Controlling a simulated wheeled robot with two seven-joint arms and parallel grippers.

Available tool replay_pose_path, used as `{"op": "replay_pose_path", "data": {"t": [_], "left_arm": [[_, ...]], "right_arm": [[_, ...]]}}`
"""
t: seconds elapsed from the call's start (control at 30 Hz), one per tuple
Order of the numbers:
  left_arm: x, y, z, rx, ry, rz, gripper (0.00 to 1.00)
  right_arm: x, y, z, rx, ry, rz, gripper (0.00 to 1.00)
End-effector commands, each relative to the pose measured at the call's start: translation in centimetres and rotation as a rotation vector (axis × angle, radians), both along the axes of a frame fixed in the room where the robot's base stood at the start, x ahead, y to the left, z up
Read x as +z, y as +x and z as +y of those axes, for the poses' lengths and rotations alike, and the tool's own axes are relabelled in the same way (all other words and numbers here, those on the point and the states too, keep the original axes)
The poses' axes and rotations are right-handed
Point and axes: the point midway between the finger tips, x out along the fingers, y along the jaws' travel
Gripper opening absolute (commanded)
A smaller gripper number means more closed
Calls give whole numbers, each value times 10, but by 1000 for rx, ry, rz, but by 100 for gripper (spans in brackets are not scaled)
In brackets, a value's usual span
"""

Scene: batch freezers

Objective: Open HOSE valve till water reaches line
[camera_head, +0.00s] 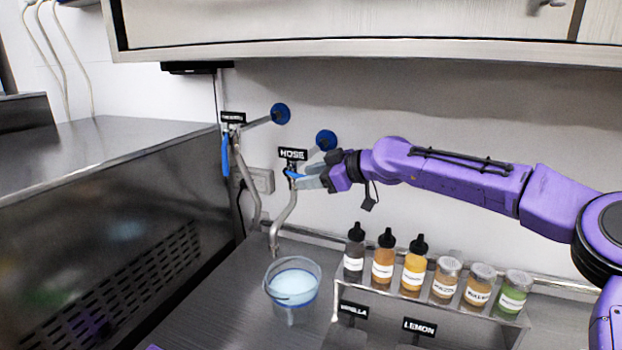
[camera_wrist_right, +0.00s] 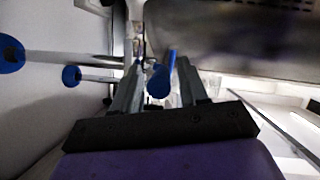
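The HOSE valve's blue handle (camera_head: 294,174) is on the wall pipe under the black HOSE label (camera_head: 292,154). My right gripper (camera_head: 308,180) is at this handle. In the right wrist view the blue handle (camera_wrist_right: 162,76) lies between the two spread fingers (camera_wrist_right: 158,88), with a visible gap on the right side. The metal spout (camera_head: 283,222) bends down toward a clear bucket (camera_head: 313,268). Pale blue water (camera_head: 294,283) is in the bucket, near a darker blue band. I cannot tell whether water is flowing. My left gripper is out of view.
A second valve with a hanging blue handle (camera_head: 225,155) is left of the HOSE valve. Several bottles and jars stand on a metal rack (camera_head: 380,303) right of the bucket. A steel machine (camera_head: 120,220) fills the left side. A cabinet (camera_head: 350,48) hangs above.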

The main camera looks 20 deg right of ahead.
Motion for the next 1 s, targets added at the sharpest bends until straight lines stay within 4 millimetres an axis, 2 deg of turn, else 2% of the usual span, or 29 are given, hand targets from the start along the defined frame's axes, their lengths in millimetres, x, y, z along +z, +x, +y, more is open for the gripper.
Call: {"op": "replay_pose_path", "data": {"t": [0.27,0.37,0.53,0.7,0.83,1.0], "left_arm": [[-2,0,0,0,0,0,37],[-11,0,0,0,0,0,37],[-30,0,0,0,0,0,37],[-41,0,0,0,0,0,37],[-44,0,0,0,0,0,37],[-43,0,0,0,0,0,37]], "right_arm": [[-3,-2,-1,2,-3,4,43],[1,-11,-9,2,-1,1,43],[15,-40,-35,1,-1,-4,43],[30,-64,-57,0,0,-2,43],[36,-73,-64,1,-1,0,43],[37,-75,-66,1,-1,3,43]]}}
